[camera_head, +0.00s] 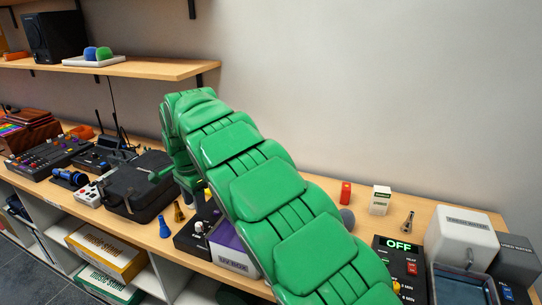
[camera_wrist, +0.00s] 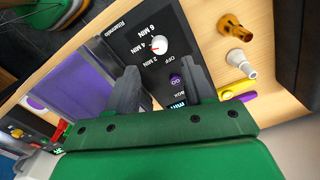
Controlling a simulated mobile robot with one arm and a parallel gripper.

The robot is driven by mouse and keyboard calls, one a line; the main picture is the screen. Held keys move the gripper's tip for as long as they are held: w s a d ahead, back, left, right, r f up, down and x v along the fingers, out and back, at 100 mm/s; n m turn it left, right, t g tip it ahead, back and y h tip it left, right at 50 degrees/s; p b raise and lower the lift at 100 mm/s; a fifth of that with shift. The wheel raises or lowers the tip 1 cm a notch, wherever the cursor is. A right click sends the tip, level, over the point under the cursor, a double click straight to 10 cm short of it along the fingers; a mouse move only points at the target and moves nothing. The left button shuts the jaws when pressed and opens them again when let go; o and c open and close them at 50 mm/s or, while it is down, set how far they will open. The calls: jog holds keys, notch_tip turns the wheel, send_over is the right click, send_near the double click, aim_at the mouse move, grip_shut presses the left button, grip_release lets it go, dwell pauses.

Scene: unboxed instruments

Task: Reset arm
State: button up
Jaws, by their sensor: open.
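My green arm stretches across the middle of the head view and hides part of the bench behind it. My gripper (camera_head: 188,186) is small and partly hidden there, low over the bench beside a black control box (camera_head: 190,240). In the wrist view my gripper (camera_wrist: 164,80) shows two dark fingers spread apart with nothing between them. The black control box (camera_wrist: 128,38), with a white dial and a purple button, lies beyond and between the fingers. I cannot tell whether the fingers touch it.
A purple box (camera_head: 229,251) stands beside the control box. A black case (camera_head: 140,190) is at left; a shelf (camera_head: 150,68) hangs above.

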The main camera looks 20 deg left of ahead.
jog(key=w+d+r, duration=0.1)
jog(key=d, duration=0.2)
jog(key=w+d+r, duration=0.1)
jog(key=w+d, duration=0.1)
jog(key=d, duration=0.1)
jog(key=w+d+r, duration=0.2)
jog(key=d, duration=0.1)
jog(key=shift+d, duration=0.3)
jog(key=w+d+r, duration=0.3)
jog(key=d, duration=0.8)
jog(key=s+d+r, duration=0.2)
jog(key=s+d, duration=0.1)
jog(key=d, duration=0.6)
jog(key=s+d+r, duration=0.1)
jog(key=s+d, duration=0.2)
jog(key=d, duration=0.6)
jog(key=s+d+r, duration=0.2)
jog(key=d, duration=0.7)
jog(key=s+d+f+n, duration=0.1)
jog(key=s+d, duration=0.3)
jog(key=s, duration=0.5)
jog(key=s+d+f+n+g, duration=0.1)
jog(key=s+d+f, duration=0.3)
jog(key=s, duration=0.5)
jog(key=s+d+f+n, duration=0.2)
jog(key=s+d, duration=0.3)
jog(key=s, duration=0.4)
jog(key=shift+f+g, duration=0.4)
jog(key=shift+f, duration=0.2)
